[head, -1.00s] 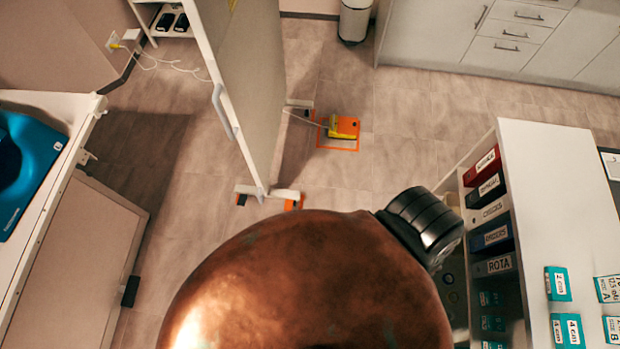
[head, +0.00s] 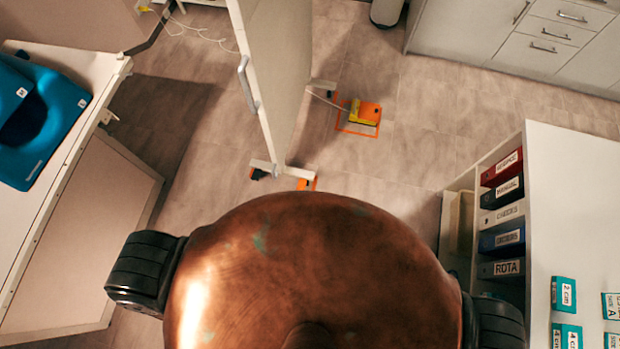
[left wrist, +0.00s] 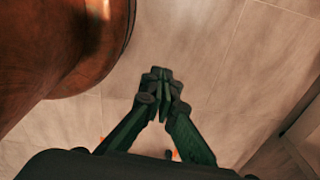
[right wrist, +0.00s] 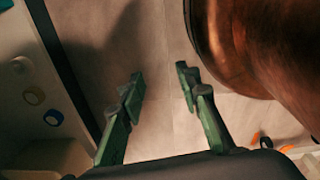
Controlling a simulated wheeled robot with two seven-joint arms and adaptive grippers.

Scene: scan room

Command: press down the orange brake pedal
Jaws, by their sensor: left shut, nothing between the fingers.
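A small orange pedal (head: 307,184) shows low on the near foot bar (head: 280,169) of a tall pale screen, just beyond my copper body in the head view. Part of it is hidden. In the right wrist view an orange piece (right wrist: 256,138) shows beside a white bar at the lower right edge; I cannot tell if it is the same pedal. My left gripper (left wrist: 163,90) is shut and empty, above bare floor. My right gripper (right wrist: 160,84) is open and empty, above floor. Neither gripper shows in the head view.
The screen (head: 275,70) stands upright ahead. Beyond it a yellow floor device (head: 356,112) sits inside an orange taped square. A white table (head: 75,125) with blue pads is at left; a shelf unit (head: 570,200) with binders is at right. Floor between the screen and shelf is clear.

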